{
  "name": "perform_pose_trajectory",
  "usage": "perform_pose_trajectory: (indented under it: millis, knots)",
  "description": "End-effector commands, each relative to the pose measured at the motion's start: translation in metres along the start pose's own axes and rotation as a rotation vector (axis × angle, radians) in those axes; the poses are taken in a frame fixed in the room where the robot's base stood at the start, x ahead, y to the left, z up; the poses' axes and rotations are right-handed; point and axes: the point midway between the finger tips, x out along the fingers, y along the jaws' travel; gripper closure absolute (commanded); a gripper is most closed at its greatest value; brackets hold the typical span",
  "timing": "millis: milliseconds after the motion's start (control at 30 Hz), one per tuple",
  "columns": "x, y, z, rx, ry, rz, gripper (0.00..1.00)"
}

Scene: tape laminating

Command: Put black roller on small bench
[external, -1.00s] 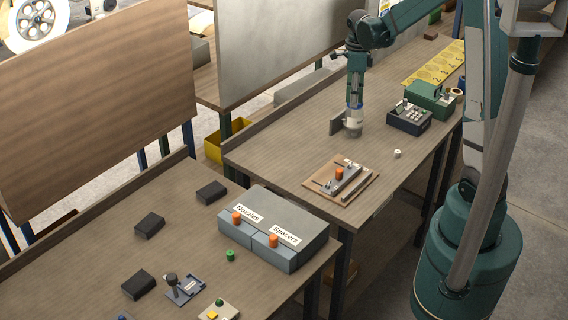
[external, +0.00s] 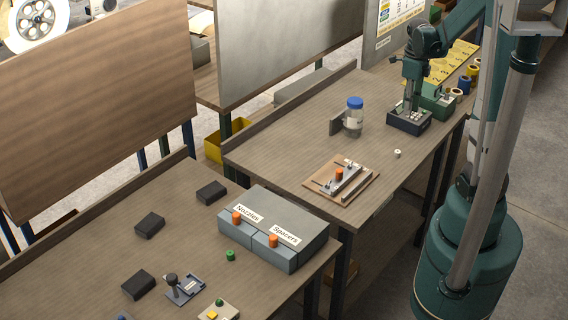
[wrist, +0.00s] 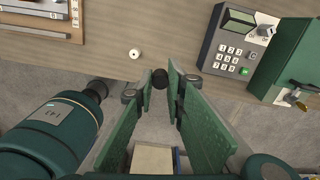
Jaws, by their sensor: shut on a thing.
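My gripper (external: 409,108) is over the back right of the far bench (external: 285,140), in front of the keypad device in the external view. The roller cannot be made out in the external view. A second bench (external: 75,235) stands nearer at the left. I cannot tell which surface is the small bench.
The keypad device (external: 408,123) and green tape machine (external: 437,101) are close to my gripper. A blue-lidded jar (external: 354,117), a small white ring (external: 397,153) and a wooden fixture board (external: 341,193) are on the far bench. Grey drawers (external: 280,215) are on the left bench.

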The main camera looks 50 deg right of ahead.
Motion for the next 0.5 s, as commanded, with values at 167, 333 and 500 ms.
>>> perform_pose_trajectory:
  millis: [167, 333, 500]
  knots:
    - [0.010, -0.002, -0.009, 0.017, 0.000, 0.000, 0.92]
    - [0.025, -0.002, -0.008, 0.017, 0.000, 0.000, 0.92]
    - [0.041, -0.002, -0.008, 0.016, 0.000, 0.000, 0.92]
